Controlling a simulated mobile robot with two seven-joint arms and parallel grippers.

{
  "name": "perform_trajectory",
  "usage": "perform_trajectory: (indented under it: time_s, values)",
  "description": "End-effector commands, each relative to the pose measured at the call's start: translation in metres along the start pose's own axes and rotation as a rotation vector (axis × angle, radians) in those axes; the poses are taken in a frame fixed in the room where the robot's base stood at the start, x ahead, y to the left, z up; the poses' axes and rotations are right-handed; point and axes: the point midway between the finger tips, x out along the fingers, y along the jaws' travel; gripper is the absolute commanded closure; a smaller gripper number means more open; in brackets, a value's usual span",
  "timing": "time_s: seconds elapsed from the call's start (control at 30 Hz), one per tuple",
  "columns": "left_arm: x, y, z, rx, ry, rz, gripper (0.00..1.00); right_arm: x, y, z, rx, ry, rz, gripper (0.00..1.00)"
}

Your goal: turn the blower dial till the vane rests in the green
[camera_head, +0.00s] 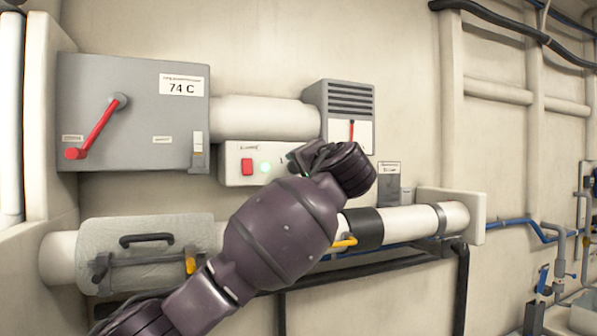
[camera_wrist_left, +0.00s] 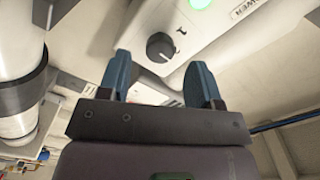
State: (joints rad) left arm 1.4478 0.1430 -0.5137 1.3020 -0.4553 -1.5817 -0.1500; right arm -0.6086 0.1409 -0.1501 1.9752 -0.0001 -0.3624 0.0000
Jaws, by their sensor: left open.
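The white blower control box (camera_head: 231,164) is on the wall, with a red switch (camera_head: 247,167) and a lit green lamp (camera_head: 265,168). Its black dial (camera_wrist_left: 160,46) shows in the left wrist view; in the head view my arm hides it. My left gripper (camera_wrist_left: 161,80) is open, with its blue fingertips spread to either side of the dial in the picture; I cannot tell whether they touch it. The red vane (camera_head: 351,130) hangs about upright on the white face below the grey vent grille (camera_head: 350,98). I cannot make out a green zone there. My right gripper is not in view.
A grey box (camera_head: 135,100) with a red lever (camera_head: 97,130) and a "74 C" label is at left. A wide white pipe (camera_head: 265,117) runs above the control box. A lower pipe (camera_head: 410,218) with a padded wrap (camera_head: 110,232) runs behind my left arm.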

Motion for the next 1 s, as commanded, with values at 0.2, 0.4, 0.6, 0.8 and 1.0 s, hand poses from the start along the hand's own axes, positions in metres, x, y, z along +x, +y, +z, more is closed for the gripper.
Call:
perform_trajectory:
  time_s: [0.2,0.4,0.6,0.8,1.0]
  values:
    - [-0.042,0.002,0.000,-0.001,0.003,0.001,0.41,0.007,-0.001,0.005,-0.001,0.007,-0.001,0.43]
    - [-0.068,0.001,0.000,0.000,0.002,-0.001,0.41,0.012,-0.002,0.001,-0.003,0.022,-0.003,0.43]
    - [-0.079,0.000,0.000,0.000,0.001,-0.001,0.41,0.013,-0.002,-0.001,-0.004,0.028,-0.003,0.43]
    - [-0.080,0.000,0.000,0.000,0.000,-0.001,0.41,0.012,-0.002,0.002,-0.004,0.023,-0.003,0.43]
    - [-0.079,0.000,0.000,0.000,0.000,-0.001,0.41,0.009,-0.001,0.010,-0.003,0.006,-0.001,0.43]
